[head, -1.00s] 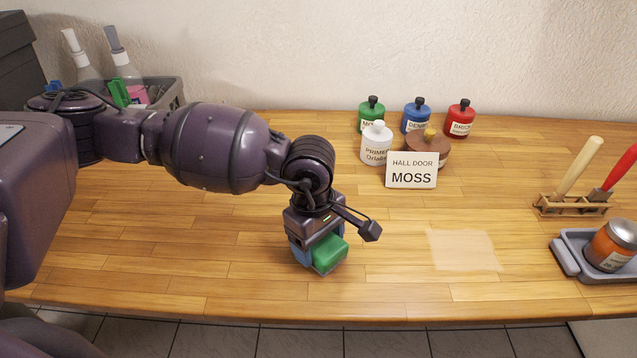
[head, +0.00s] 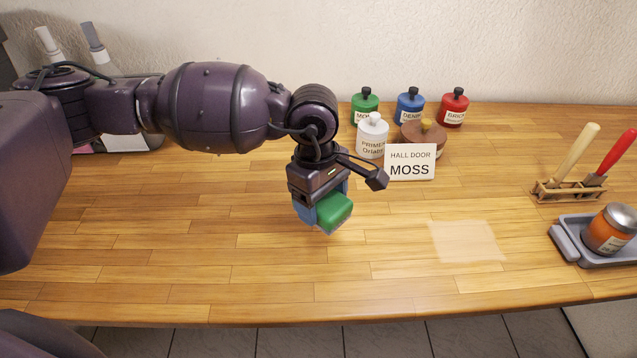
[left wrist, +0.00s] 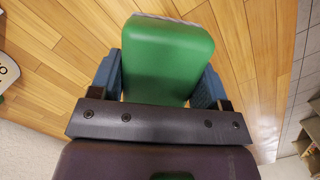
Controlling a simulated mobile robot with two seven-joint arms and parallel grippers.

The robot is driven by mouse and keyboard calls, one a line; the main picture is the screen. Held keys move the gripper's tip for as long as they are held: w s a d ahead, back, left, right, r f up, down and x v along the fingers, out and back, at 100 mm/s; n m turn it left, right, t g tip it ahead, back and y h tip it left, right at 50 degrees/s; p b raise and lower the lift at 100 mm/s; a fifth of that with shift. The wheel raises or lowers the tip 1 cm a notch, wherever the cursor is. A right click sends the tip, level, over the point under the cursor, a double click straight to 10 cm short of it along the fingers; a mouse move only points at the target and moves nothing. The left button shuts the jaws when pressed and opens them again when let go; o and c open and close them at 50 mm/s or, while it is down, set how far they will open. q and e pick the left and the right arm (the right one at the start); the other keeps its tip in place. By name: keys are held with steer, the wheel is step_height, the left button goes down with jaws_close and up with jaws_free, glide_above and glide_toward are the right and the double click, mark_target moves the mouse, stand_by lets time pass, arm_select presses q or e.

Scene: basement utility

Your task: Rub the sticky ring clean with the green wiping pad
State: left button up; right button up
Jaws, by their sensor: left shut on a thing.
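My left gripper (head: 322,208) is shut on the green wiping pad (head: 334,212) over the middle of the wooden worktop (head: 200,262). In the left wrist view the green pad (left wrist: 167,58) sits between the two blue fingers. Whether the pad touches the worktop is hard to tell. I cannot make out a sticky ring. A pale, roughly square patch (head: 466,241) shows on the worktop to the right of the gripper. My right gripper is not in view.
Behind the gripper stand a white sign reading MOSS (head: 410,163), a white primer bottle (head: 372,140), a brown round pot (head: 424,138), and green, blue and red bottles. At right are a brush rack (head: 566,192) and a grey tray (head: 572,256) with an orange jar. The front middle is clear.

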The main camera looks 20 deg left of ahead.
arm_select(q)
step_height(320, 180, up, 3)
steer(key=shift+f+p, duration=0.1)
steer(key=shift+p, duration=0.3)
steer(key=shift+r, duration=0.3)
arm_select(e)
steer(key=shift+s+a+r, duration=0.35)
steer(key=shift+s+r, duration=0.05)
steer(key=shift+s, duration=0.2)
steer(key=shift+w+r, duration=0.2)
